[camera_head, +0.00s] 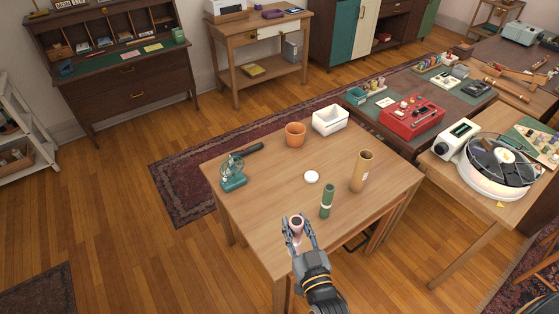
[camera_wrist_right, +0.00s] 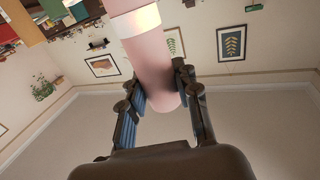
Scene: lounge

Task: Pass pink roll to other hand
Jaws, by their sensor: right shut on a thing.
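The pink roll (camera_head: 297,224) is held between the fingers of my right gripper (camera_head: 299,234), near the front of the wooden table (camera_head: 267,222). In the right wrist view the pink roll (camera_wrist_right: 150,60) is a pink cylinder with a pale band, and the fingers of my right gripper (camera_wrist_right: 160,85) are shut on both sides of its end. Its far end runs out of the top of that view. In the head view I see its dark open end facing up. My left gripper is not in either view.
On the table are a green roll (camera_head: 327,201), a tan tube (camera_head: 361,171), a white disc (camera_head: 311,176), an orange pot (camera_head: 295,134), a white bin (camera_head: 330,120) and a green device (camera_head: 232,174). The table's left front is clear. A turntable (camera_head: 496,165) stands at right.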

